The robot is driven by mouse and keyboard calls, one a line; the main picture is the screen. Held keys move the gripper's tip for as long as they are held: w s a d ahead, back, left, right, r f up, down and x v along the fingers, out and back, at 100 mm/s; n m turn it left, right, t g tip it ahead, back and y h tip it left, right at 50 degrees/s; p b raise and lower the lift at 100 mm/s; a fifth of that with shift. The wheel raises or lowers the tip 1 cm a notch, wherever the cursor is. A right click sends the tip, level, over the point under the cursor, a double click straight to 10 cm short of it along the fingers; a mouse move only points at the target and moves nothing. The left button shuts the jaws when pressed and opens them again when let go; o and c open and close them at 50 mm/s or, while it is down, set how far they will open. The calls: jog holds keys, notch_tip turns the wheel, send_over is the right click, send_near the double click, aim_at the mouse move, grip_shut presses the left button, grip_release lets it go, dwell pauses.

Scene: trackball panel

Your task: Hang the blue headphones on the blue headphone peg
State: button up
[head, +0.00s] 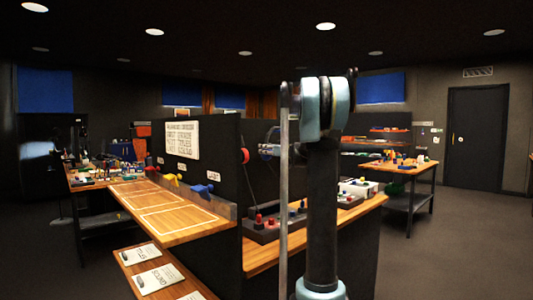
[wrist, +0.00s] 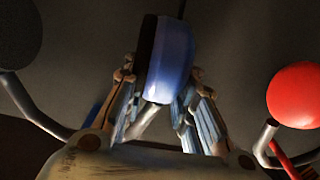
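The blue headphones (wrist: 170,60) show in the wrist view as a blue rounded piece with a dark edge on its left. It sits between the two fingers of my gripper (wrist: 160,75), which appear to press on both its sides. A grey rod (wrist: 145,123) shows just below the blue piece, between the fingers; I cannot tell whether they touch. In the head view my gripper (head: 268,149) is small, close to the dark panel and partly hidden by my arm. The blue peg's coloured end cannot be made out.
A red ball-ended peg (wrist: 295,95) is close on the right, and a dark ball-ended one (wrist: 15,40) on the left. A control box (head: 270,228) with red knobs stands on the wooden counter below. Another table (head: 410,168) stands behind at right.

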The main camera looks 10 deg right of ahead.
jog(key=o, duration=0.4)
jog(key=v, duration=1.1)
jog(key=s+a+f+m+g+h, duration=0.1)
jog(key=s+a+f+g, duration=0.4)
jog(key=s+f, duration=0.55)
jog(key=s+a+f+m+g+h, duration=0.1)
jog(key=s+a+f+g+h, duration=0.15)
jog(key=s+a+f, duration=0.8)
jog(key=s+d+f+m+g+h, duration=0.1)
jog(key=s+d+f, duration=0.3)
jog(key=s, duration=0.5)
jog(key=s+d+f+m+g+h, duration=0.2)
jog(key=s+d+f+h, duration=0.1)
jog(key=s+f, duration=0.4)
jog(key=s+d+f+m+g+h, duration=0.2)
jog(key=s+f, duration=0.4)
jog(key=s, duration=0.7)
jog(key=shift+d+f+h, duration=0.1)
jog(key=shift+d+h, duration=0.2)
jog(key=shift+d, duration=0.4)
jog(key=shift+d+f+h, duration=0.15)
jog(key=shift+d+h, duration=0.1)
jog(key=shift+d, duration=0.45)
